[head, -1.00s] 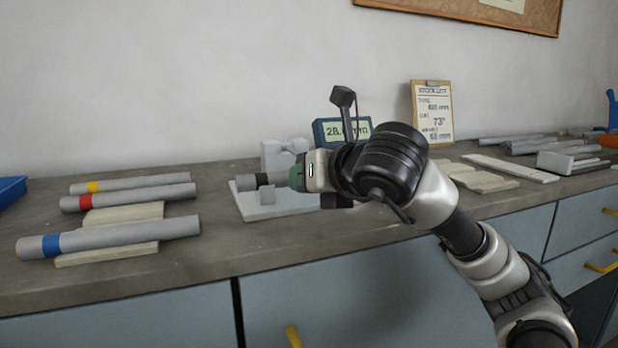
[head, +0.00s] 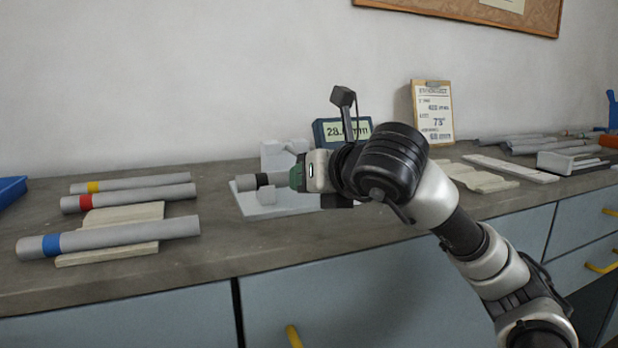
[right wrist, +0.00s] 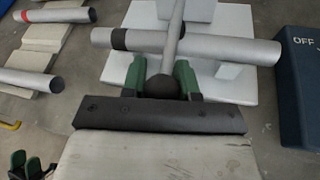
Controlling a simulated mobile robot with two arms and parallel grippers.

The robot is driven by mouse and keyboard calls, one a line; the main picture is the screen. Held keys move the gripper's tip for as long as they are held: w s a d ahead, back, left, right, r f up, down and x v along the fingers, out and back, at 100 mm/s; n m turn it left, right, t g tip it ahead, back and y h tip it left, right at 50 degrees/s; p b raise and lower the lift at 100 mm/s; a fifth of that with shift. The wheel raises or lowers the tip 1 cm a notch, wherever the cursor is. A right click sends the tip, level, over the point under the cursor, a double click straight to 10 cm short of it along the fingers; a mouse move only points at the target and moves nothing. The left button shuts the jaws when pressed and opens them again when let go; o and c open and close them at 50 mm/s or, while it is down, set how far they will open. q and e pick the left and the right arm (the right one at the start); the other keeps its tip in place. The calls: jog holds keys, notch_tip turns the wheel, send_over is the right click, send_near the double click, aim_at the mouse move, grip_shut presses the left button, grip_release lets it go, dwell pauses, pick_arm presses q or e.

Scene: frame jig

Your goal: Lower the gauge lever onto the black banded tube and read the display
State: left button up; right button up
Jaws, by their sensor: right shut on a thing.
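The black banded tube (right wrist: 215,47) lies across the pale gauge block, with its black band (head: 262,180) toward the left end. My right gripper (right wrist: 163,82) is shut on the dark ball knob (right wrist: 163,88) of the gauge lever (right wrist: 173,40). The lever's rod crosses above the tube in the right wrist view; I cannot tell whether they touch. The display (head: 333,130) reads "28." and "mm", with a digit partly hidden by my right arm. In the head view my right gripper (head: 299,176) is at the block's right. My left gripper (right wrist: 34,165) shows small at the lower left; its opening is unclear.
Blue (head: 120,238), red (head: 130,197) and yellow (head: 140,184) banded tubes lie at the left, near pale rests. A clipboard (head: 433,112) leans on the wall. More grey tubes lie at the far right. A blue bin edge (head: 10,190) is far left.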

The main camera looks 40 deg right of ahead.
jog(key=shift+d+f, duration=0.1)
jog(key=o, duration=0.7)
jog(key=shift+w+d, duration=0.1)
jog(key=shift+d, duration=0.1)
